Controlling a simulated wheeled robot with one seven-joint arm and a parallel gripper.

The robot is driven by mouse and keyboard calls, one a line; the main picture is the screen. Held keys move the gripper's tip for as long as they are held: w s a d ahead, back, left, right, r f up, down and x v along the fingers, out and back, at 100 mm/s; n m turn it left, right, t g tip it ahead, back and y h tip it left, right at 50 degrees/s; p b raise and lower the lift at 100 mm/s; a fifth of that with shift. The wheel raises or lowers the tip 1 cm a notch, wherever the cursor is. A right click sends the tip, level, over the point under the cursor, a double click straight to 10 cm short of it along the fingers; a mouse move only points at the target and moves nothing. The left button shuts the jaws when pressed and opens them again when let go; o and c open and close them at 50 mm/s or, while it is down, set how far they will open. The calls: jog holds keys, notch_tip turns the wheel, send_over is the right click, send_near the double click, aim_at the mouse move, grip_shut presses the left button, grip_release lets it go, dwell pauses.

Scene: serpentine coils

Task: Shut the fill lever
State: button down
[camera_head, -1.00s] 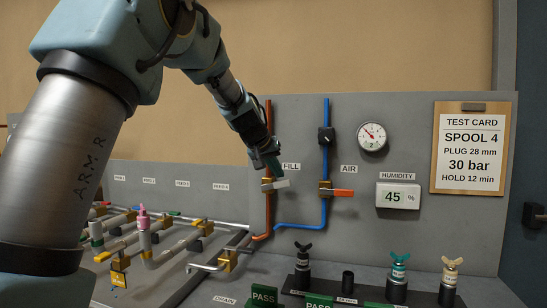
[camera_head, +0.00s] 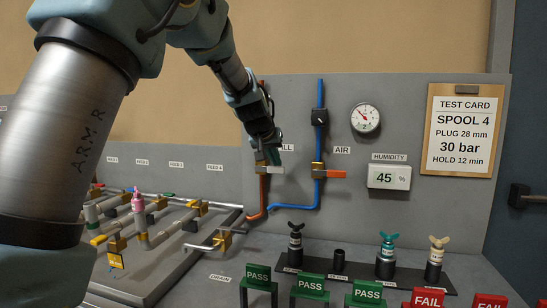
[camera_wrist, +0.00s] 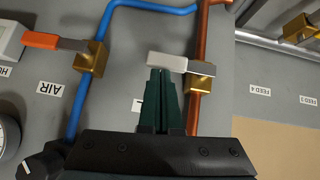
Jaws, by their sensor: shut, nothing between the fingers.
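The fill lever (camera_head: 271,170) is a pale handle on a brass valve on the copper pipe (camera_head: 263,192), beside the partly hidden FILL label. It points sideways, across the pipe. My gripper (camera_head: 273,157) is shut and empty, with its dark green fingers at the lever's handle. In the wrist view the fingertips (camera_wrist: 161,72) meet the edge of the pale handle (camera_wrist: 167,61); whether they touch it I cannot tell. The brass valve body (camera_wrist: 197,82) sits beside the fingers on the copper pipe.
The air valve's orange lever (camera_head: 331,174) sits to the right on the blue pipe (camera_head: 318,145), also sideways. A gauge (camera_head: 365,118) and a humidity display (camera_head: 389,177) are further right. Plugs and PASS and FAIL signs stand on the bench below. Spool pipework lies at left.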

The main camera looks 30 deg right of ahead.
jog(key=w+d+r+v, duration=0.1)
jog(key=d+r+v, duration=0.1)
jog(key=v, duration=1.1)
jog(key=a+f+n+g+y, duration=0.1)
jog(key=a+f+n+y, duration=0.1)
jog(key=a+f, duration=0.8)
jog(key=a+f+n+y, duration=0.2)
jog(key=a+f, duration=0.5)
jog(key=a, duration=0.6)
jog(key=s+a+f+n+g+y, duration=0.1)
jog(key=s+a+f, duration=0.5)
jog(key=a, duration=0.2)
jog(key=s+a+f+n+g+y, duration=0.1)
jog(key=s+a+f+g, duration=0.1)
jog(key=s+a+f, duration=0.4)
jog(key=s+a, duration=0.1)
jog(key=a, duration=0.2)
jog(key=shift+a+f+n+y, duration=0.2)
jog(key=shift+n+y, duration=0.1)
jog(key=shift+n, duration=0.1)
jog(key=c, duration=1.6)
grip_release()
